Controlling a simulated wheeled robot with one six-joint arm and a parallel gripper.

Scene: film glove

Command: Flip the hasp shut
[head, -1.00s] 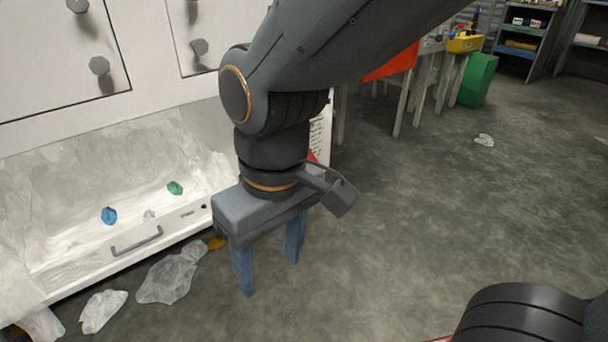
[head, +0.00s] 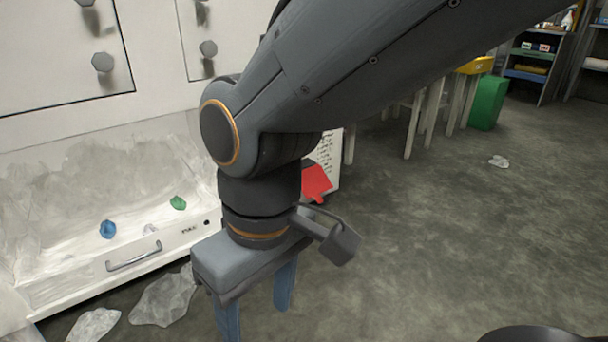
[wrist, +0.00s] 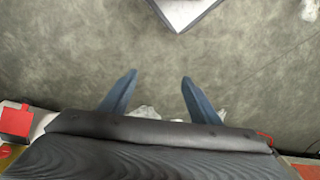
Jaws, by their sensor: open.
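I cannot make out a hasp in either view. A white glove box cabinet (head: 150,118) fills the left of the head view. Its low open tray (head: 172,243) has a metal handle (head: 133,256) and a small dark round spot (head: 207,222) near its right end. My gripper (head: 256,305) points down in front of the tray's right end, open, with nothing between its two blue fingers. In the wrist view the open fingers (wrist: 160,88) show bare floor between them. My arm hides part of the cabinet's right side.
Crumpled clear film (head: 165,298) lies on the floor before the tray. Blue (head: 108,229) and green (head: 178,202) lumps lie in the tray. A red piece (head: 316,182) is by a printed white board behind my wrist. A green bin (head: 488,103) stands far right. Floor at right is open.

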